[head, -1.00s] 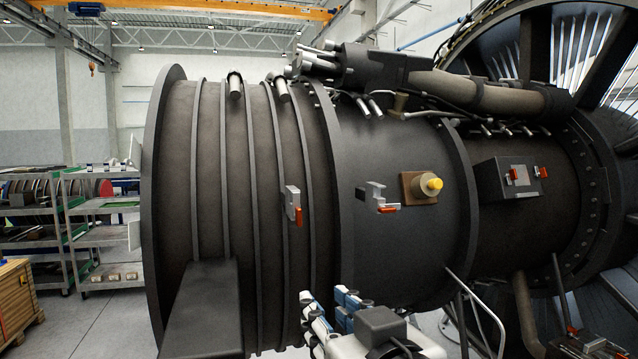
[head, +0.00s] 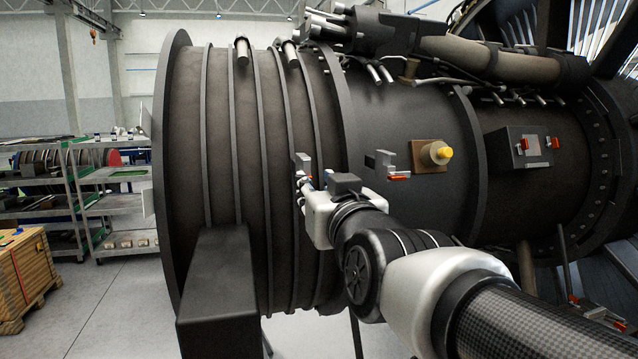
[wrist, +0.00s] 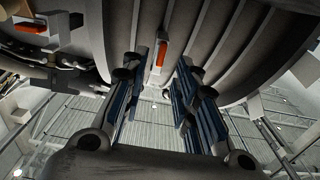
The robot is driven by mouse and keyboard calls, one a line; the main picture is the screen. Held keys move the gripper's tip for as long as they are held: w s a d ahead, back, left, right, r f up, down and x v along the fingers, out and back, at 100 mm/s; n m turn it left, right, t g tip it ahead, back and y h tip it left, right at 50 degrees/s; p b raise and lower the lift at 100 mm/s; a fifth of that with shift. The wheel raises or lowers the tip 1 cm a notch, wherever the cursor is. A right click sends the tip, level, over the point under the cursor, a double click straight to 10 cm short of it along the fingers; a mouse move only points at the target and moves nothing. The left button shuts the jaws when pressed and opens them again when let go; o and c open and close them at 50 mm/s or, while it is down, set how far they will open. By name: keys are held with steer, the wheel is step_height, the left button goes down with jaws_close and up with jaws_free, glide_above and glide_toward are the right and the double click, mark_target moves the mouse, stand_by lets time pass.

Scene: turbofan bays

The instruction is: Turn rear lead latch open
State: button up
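A latch (head: 302,161) with a pale bracket sits on the ribbed left part of the dark engine casing; in the head view my gripper (head: 314,182) hides most of its handle. In the wrist view its red handle (wrist: 162,52) shows upright, ahead of and between my fingers. My gripper (wrist: 162,88) is open, with blue-black fingers apart on both sides of the handle's line and nothing seen between them. I cannot tell whether any finger touches the latch.
A black box (head: 520,148) carries two more red handles. A dark block (head: 217,290) stands lower left. Shelves (head: 110,205) and a wooden crate (head: 24,275) stand farther left.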

steer(key=shift+p+x, duration=0.35)
steer(key=shift+x, duration=1.95)
steer(key=shift+c, duration=0.2)
jaws_close()
